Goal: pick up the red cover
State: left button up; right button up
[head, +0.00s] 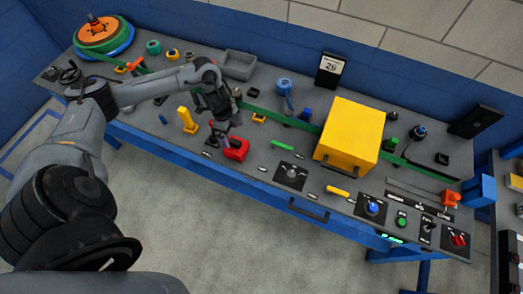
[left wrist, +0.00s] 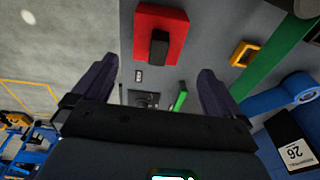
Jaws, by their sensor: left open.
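The red cover (head: 236,149) sits on the grey panel top near its front edge, left of the middle. In the left wrist view the red cover (left wrist: 174,33) shows as a red block with a dark piece on its face, ahead of the fingers. My left gripper (head: 222,128) is just above and slightly left of the red cover in the head view. Its two dark fingers (left wrist: 155,85) are spread apart with nothing between them. Whether the fingers touch the cover cannot be told. My right gripper is not in view.
A yellow lever (head: 187,119) stands left of the gripper. A large yellow box (head: 350,133) is to the right. A green strip (head: 285,117) runs along the panel. A grey tray (head: 239,65) and a calendar block (head: 330,70) stand behind. Floor lies in front.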

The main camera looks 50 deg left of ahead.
aim_at(234, 141)
pick_arm(q)
jog(key=shift+a+f, duration=0.25)
jog(key=shift+f, duration=0.1)
jog(key=f, duration=0.4)
jog(key=shift+w+d+f, duration=0.1)
jog(key=shift+d+f, duration=0.05)
jog(key=shift+d, duration=0.1)
jog(key=f, duration=0.4)
jog(key=shift+d+f, duration=0.1)
jog(key=shift+d, duration=0.3)
jog(key=shift+f, duration=0.55)
jog(key=c, duration=0.8)
jog(key=shift+r, duration=0.1)
